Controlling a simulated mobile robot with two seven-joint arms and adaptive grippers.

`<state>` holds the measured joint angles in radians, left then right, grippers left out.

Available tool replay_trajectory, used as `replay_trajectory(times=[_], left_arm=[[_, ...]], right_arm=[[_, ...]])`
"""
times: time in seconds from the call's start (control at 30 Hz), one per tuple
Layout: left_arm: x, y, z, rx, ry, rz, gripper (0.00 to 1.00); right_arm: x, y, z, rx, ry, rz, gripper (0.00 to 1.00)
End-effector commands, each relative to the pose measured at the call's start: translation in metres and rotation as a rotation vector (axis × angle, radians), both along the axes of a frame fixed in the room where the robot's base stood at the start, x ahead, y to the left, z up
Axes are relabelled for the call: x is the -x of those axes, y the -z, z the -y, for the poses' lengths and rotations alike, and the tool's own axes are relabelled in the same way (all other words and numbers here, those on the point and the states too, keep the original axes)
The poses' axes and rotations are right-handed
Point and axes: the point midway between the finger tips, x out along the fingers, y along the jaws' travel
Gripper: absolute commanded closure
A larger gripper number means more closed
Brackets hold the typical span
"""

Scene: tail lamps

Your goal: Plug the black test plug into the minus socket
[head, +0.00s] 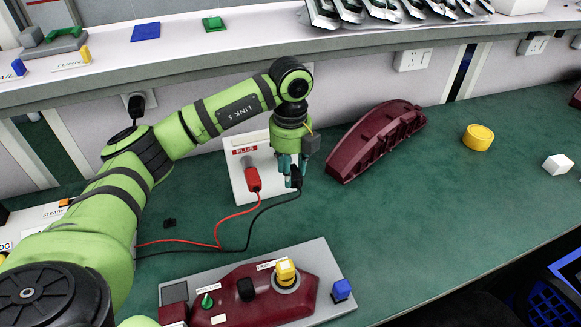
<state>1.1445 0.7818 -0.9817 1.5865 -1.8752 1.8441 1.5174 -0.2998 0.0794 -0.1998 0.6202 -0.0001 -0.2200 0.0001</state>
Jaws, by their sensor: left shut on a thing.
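The white socket panel (237,184) stands on the green bench, with a "PLUS" label at its upper left. A red plug (252,179) sits at the socket under that label, with its red lead running down to the left. My left gripper (289,175) points down in front of the panel's right side, shut on the black test plug (297,179). The black lead (254,221) hangs from the plug and curves left along the bench. My gripper hides the minus socket, so I cannot tell whether the plug is in it or only near it. My right gripper is out of view.
A dark red lamp housing (376,140) lies just right of my gripper. A grey base (325,277) with a red control unit stands in front. A yellow cylinder (478,137) and a white block (558,164) are at the right. The bench between is clear.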

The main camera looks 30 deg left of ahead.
Motion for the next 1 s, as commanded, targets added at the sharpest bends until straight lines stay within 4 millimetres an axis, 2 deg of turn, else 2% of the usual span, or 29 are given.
replay_trajectory(times=[0.6,0.9,0.93,1.0], left_arm=[[-0.013,0.000,-0.014,0.000,-0.001,0.001,0.92],[-0.013,0.000,-0.014,0.001,0.000,0.001,0.92],[-0.013,0.000,-0.014,0.001,0.000,0.001,0.54],[-0.013,0.000,-0.014,0.001,0.000,0.001,0.31]], right_arm=[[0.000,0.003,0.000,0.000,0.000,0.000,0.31],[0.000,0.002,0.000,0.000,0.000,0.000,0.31],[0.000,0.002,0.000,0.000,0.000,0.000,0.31],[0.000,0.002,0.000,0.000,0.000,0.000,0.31]])
